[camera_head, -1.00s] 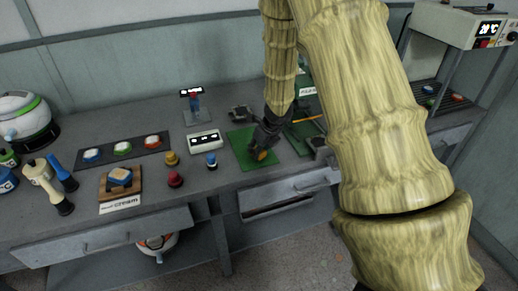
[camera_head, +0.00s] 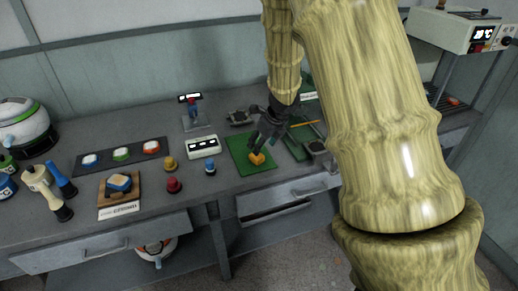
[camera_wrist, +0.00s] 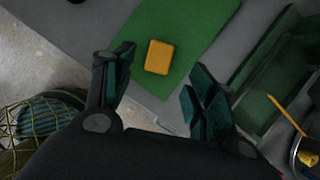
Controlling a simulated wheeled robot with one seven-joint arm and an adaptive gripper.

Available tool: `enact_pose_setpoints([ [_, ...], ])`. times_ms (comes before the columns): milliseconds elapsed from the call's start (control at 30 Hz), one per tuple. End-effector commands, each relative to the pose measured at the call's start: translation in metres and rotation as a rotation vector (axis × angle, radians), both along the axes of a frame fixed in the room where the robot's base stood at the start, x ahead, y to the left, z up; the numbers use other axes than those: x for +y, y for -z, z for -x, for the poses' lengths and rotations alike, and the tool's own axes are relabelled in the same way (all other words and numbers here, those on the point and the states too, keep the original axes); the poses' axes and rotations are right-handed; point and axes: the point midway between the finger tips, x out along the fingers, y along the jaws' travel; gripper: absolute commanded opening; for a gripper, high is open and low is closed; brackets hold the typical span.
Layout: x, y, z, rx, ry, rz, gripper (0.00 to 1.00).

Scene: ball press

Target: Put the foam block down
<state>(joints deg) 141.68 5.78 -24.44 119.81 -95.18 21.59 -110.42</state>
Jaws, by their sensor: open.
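The foam block is a small orange-yellow block (camera_wrist: 158,57) lying on the green mat. In the head view the block (camera_head: 257,159) shows just below my fingers. The green mat (camera_head: 243,146) lies flat on the grey bench, and it also shows in the wrist view (camera_wrist: 195,25). My gripper (camera_wrist: 158,87) is open, with its fingers spread wide. In the wrist view the block lies ahead of the gap between the fingers, apart from both. In the head view my gripper (camera_head: 262,137) hangs above the mat, pointing down.
A green tray (camera_head: 296,142) stands right of the mat. A white display box (camera_head: 202,147) and a blue-topped piece (camera_head: 210,168) are to its left. A wooden stand (camera_head: 120,190) with a blue-topped block is further left. The bench's front edge and an open drawer (camera_head: 275,208) lie below.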

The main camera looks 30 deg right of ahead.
Motion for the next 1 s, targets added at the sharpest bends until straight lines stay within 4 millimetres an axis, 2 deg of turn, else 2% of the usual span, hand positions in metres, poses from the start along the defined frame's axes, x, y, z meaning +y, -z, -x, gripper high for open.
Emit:
enact_pose_setpoints([
  [100,-0.001,-0.019,0.007,0.0,-0.001,0.003,0.56],
  [333,-0.002,-0.039,0.016,0.001,0.0,0.0,0.56],
  [1000,-0.003,-0.042,0.018,0.0,0.001,-0.001,0.56],
])
